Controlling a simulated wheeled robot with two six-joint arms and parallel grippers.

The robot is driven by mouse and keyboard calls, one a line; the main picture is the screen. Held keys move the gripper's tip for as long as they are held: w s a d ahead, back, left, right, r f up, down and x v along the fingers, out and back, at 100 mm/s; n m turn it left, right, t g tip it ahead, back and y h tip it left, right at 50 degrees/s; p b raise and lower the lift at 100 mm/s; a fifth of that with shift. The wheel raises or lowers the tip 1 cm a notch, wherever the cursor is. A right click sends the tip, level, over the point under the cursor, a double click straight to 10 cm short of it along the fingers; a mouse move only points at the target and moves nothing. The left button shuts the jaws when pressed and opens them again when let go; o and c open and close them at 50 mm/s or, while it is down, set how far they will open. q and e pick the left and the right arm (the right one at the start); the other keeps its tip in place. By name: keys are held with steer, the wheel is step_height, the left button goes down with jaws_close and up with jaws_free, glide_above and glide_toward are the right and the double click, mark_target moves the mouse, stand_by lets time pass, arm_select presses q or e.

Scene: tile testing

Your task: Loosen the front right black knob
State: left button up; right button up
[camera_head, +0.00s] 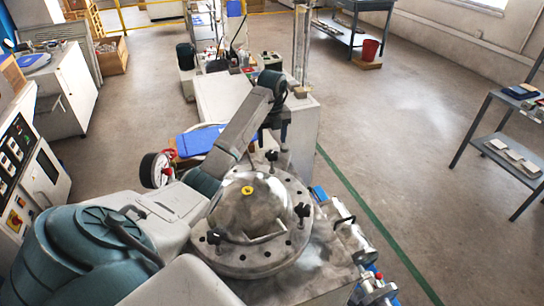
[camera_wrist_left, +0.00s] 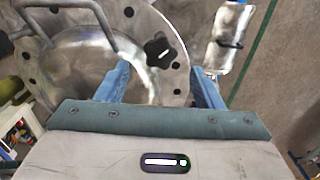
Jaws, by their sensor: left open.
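A round metal vessel lid (camera_head: 228,260) carries several black knobs around its rim. The knob on the right side (camera_head: 302,210) matches the front right one. Another knob (camera_head: 213,238) is at the front left, and one (camera_head: 271,156) is at the back. My left gripper (camera_head: 277,138) points down, near the back knob in the picture; its height is hard to judge. In the left wrist view my left gripper (camera_wrist_left: 163,80) is open and empty, and a black knob (camera_wrist_left: 158,51) shows between and beyond the fingers, apart from them. I cannot tell surely which knob it is.
A pressure gauge (camera_head: 155,170) stands left of the vessel. Metal fittings with a black handle (camera_head: 350,238) are on its right. A pale cabinet (camera_head: 308,143) stands behind. A bent handle (camera_wrist_left: 112,34) shows over the lid.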

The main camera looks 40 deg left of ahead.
mark_target(272, 153)
arm_select(q)
step_height(272, 153, down, 4)
steer(key=shift+r+b, duration=0.1)
steer(key=shift+b, duration=0.8)
steer(key=shift+f+p, duration=0.7)
steer(key=shift+p, duration=0.05)
steer(key=shift+f, duration=0.25)
steer(key=c, duration=1)
arm_select(e)
steer(key=shift+f, duration=0.7)
